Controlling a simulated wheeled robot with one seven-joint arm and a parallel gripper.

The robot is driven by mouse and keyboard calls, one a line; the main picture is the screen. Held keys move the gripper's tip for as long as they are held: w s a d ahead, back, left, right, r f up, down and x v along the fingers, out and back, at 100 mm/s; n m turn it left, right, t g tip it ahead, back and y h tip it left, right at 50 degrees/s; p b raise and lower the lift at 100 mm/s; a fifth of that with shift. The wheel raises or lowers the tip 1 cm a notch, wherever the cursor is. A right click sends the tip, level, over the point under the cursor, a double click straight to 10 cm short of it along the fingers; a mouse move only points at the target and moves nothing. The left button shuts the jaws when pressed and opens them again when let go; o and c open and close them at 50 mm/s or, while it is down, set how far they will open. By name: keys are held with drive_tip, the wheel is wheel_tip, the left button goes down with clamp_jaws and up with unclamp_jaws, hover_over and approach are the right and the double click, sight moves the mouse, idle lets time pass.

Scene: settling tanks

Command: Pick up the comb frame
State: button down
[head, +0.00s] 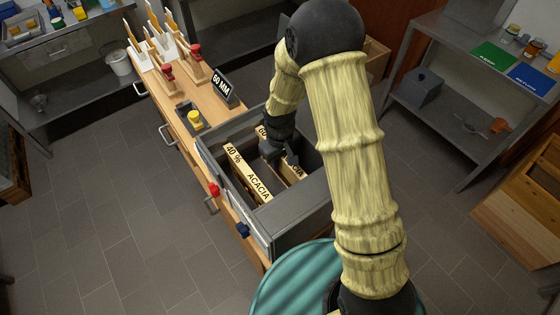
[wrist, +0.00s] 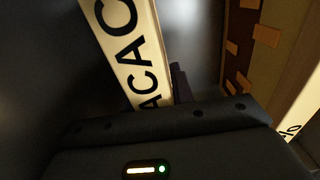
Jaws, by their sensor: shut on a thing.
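Two comb frames with cream top bars stand in the grey open-topped box (head: 312,210). The left comb frame (head: 246,172) reads "40 % ACACIA". The right comb frame (head: 295,173) starts with "60" and ends in "ACIA", its middle covered by my gripper (head: 273,153). My gripper points down into the box and is shut on this right frame. In the wrist view, the held frame's lettered top bar (wrist: 128,50) runs up from my gripper (wrist: 172,95). At the right edge, part of the other frame (wrist: 300,118) shows a "%" mark and comb.
The box walls are close around both frames. A wooden bench (head: 178,105) with stamps, a "60 MM" sign (head: 222,85) and a yellow-topped item (head: 194,119) adjoins the box. A teal round surface (head: 290,285) is in front.

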wheel_tip(320, 180, up, 28)
drive_tip(key=b, duration=0.2)
drive_tip(key=shift+b, duration=0.3)
drive_tip(key=shift+w+f, duration=0.1)
drive_tip(key=shift+s, duration=0.2)
idle(0.4)
drive_tip(key=shift+w, duration=0.1)
